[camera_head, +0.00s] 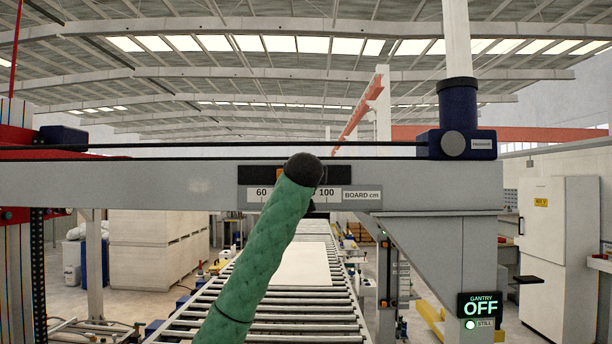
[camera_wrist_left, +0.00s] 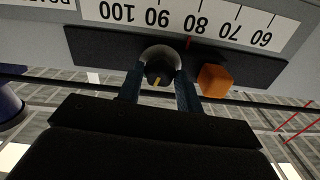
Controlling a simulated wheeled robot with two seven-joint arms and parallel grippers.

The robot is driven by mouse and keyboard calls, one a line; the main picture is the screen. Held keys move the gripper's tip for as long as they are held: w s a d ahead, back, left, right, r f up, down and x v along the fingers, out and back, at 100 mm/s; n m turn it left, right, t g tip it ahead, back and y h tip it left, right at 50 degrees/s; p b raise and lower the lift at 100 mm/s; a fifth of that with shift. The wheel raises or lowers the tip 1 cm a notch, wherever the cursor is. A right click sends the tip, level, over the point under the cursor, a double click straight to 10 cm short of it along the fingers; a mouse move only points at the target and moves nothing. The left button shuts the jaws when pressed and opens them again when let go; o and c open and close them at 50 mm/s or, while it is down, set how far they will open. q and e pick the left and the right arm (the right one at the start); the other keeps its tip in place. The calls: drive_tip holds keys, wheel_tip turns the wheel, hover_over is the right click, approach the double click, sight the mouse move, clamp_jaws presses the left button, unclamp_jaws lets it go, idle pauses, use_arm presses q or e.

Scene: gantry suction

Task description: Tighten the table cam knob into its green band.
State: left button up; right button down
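A round grey knob (camera_wrist_left: 160,53) with a dark centre and a yellow mark stands on the dark strip beside the number scale in the left wrist view. The fingers of my left gripper (camera_wrist_left: 160,80) lie on both sides of it, with no clear gap. I see no green band on it. In the head view my green-sleeved arm (camera_head: 265,245) ends in a black joint (camera_head: 303,169) in front of the scale, hiding the knob and most of the gripper. My right gripper is not in view.
An orange block (camera_wrist_left: 215,80) sits beside the knob on the strip. The BOARD cm scale (camera_head: 258,196) is on a grey beam (camera_head: 120,187) crossing the view. A roller conveyor (camera_head: 275,315) runs below.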

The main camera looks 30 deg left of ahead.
use_arm(q)
drive_tip(key=m+b, duration=0.2)
drive_tip(key=m, duration=0.3)
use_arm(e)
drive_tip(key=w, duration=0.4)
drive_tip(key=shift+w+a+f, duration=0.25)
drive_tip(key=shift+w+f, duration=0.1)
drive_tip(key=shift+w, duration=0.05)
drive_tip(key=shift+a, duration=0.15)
use_arm(q)
drive_tip(key=o, duration=1)
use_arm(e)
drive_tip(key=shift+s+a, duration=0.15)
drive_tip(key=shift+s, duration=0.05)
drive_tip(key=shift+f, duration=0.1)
